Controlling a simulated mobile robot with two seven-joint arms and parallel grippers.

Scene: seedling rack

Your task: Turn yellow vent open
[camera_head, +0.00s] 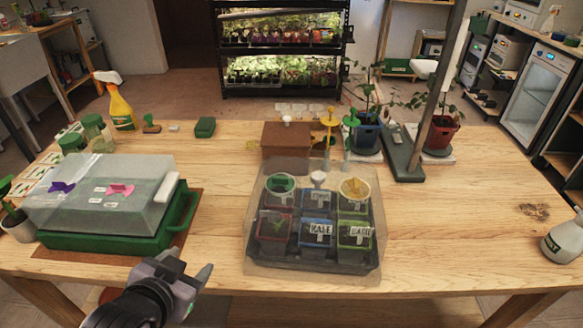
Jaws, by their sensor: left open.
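The yellow vent (355,188) is a round disc with a small raised grip, at the back right of a clear dome (262,262). A green vent (281,184) sits at the back left of the same dome, with a white knob (318,178) between them. Whether the yellow vent is open or shut is too small to tell. My left gripper (188,268) is open and empty at the table's front edge, left of the dome and in front of the green tray. It is well apart from the yellow vent. My right gripper is out of view.
A green tray (170,232) with a cloudy lid bearing purple and pink vents stands at the left. A brown box (285,141) and an upright post (436,95) stand behind the dome. A white bottle (562,243) is at the far right. The table right of the dome is mostly clear.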

